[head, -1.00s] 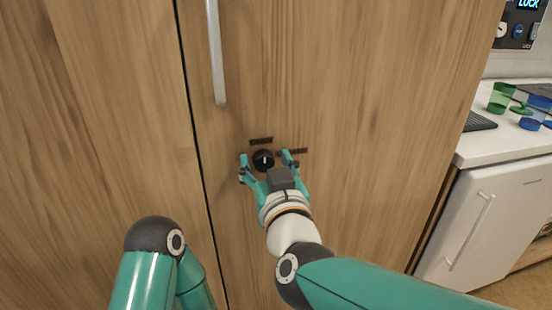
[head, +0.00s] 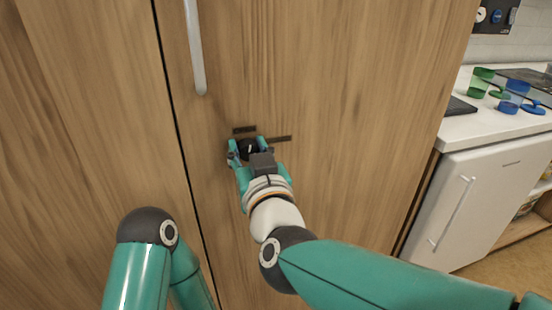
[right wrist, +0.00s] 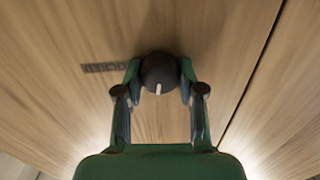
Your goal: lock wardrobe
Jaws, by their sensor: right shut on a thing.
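The wooden wardrobe (head: 330,90) fills most of the head view, with a dark seam between its doors and a long metal handle (head: 195,50). A round black lock knob (head: 248,150) sits below the handle. My right gripper (head: 247,146) is shut on the knob, one finger on each side. The right wrist view shows the knob (right wrist: 160,72) between the fingertips, its white mark pointing down in that picture. Dark labels sit above the knob (head: 244,129) and to its right (head: 279,139); their text is not readable. My left gripper is out of view.
To the right, a white counter (head: 500,127) stands over a small white fridge (head: 480,195). Green cups (head: 480,82) and blue cups (head: 510,100) are on the counter. My left arm is low in front of the left door.

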